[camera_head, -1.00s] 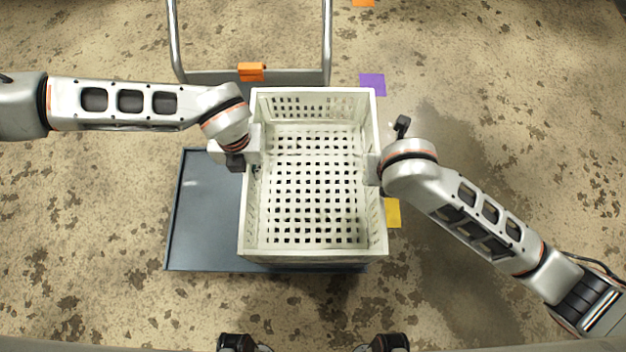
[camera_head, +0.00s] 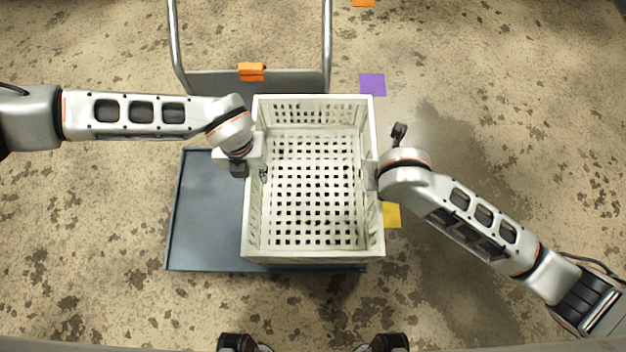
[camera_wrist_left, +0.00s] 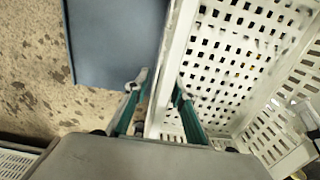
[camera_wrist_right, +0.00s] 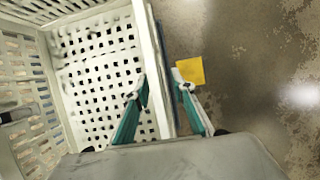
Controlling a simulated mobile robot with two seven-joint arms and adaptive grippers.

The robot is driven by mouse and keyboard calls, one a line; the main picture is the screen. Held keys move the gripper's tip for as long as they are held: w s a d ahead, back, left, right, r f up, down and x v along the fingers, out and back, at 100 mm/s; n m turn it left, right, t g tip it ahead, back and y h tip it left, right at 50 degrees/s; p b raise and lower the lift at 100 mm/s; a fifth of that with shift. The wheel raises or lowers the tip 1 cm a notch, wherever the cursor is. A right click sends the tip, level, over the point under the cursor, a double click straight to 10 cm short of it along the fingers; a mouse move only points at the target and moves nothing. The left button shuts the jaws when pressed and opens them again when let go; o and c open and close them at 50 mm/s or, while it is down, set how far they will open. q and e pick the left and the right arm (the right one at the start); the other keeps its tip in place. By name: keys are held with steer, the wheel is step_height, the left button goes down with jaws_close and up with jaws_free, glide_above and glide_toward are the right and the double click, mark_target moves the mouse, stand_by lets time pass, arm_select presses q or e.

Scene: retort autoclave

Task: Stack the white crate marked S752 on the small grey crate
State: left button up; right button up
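The white crate (camera_head: 313,254), empty with slotted walls and floor, is above the right part of a blue-grey cart platform (camera_head: 205,215). No S752 mark is readable. My left gripper (camera_wrist_left: 158,88) has its fingers on either side of the crate's left wall, shut on it. My right gripper (camera_wrist_right: 162,88) has its fingers on either side of the right wall, shut on it. In the head view the left gripper (camera_head: 252,172) and the right gripper (camera_head: 372,177) face each other across the crate. No small grey crate can be made out; whatever lies under the white crate is hidden.
A purple square (camera_head: 372,84) and a yellow square (camera_head: 391,215) lie on the floor. The left part of the platform is bare.

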arm_select(q)
step_height(320, 180, up, 12)
steer(key=shift+f, duration=0.15)
arm_select(e)
steer(key=v, duration=1.2)
steer(key=shift+a, duration=0.1)
arm_select(q)
steer(key=shift+r, duration=0.2)
stand_by(0.3)
